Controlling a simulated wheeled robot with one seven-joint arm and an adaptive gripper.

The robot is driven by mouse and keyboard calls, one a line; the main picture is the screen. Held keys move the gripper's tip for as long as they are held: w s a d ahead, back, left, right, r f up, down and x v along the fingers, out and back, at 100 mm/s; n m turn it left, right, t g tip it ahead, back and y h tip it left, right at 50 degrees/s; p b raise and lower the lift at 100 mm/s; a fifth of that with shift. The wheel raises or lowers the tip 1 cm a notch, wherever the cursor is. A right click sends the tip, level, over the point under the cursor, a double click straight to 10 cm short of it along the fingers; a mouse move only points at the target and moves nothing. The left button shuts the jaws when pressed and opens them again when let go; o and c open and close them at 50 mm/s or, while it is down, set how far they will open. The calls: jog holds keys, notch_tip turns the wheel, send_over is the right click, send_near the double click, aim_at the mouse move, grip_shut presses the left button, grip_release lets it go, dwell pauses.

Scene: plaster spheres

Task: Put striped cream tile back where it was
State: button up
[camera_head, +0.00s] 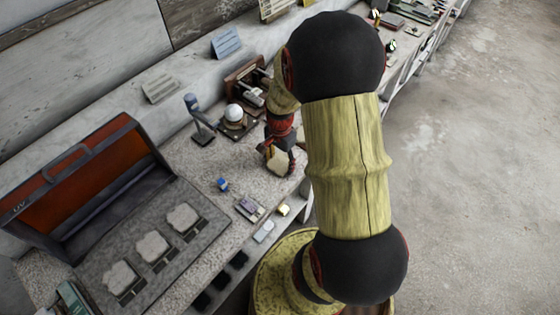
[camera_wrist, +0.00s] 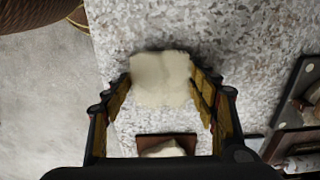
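A pale cream tile (camera_wrist: 160,80) with an uneven outline sits between the two fingertips of my gripper (camera_wrist: 161,84) in the wrist view. Both fingertips meet its side edges, and speckled counter shows around it. Stripes cannot be made out on the face I see. In the head view the tile (camera_head: 278,160) shows at the end of my gripper (camera_head: 279,150), over the speckled counter (camera_head: 215,160). I cannot tell the exact gap between tile and counter.
An open case with a red lid (camera_head: 115,160) stands left, with pale pieces on its grey panel (camera_head: 100,255). A small blue object (camera_head: 222,184), a purple-topped piece (camera_head: 248,208) and a yellowish block (camera_head: 283,209) lie near the front edge. A white sphere (camera_head: 234,113) stands behind.

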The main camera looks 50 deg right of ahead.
aim_at(280, 164)
jog(key=shift+o, duration=1.2)
jog(key=shift+r, duration=0.15)
jog(key=w+a+r+n+p, duration=0.1)
jog(key=a+r+n+p, duration=0.25)
jog(key=r, duration=1.45)
jog(key=s+a+r+n+t, duration=0.2)
jog(key=s+a+r+n, duration=0.2)
jog(key=a+r+n, duration=0.3)
jog(key=s+a+r+n+t, duration=0.3)
jog(key=a+r+n, duration=0.3)
jog(key=a, duration=0.6)
notch_tip(280, 164, up, 2)
jog(key=shift+s+r+n+t, duration=0.1)
jog(key=shift+s+n+t, duration=0.25)
jog(key=shift+s, duration=0.4)
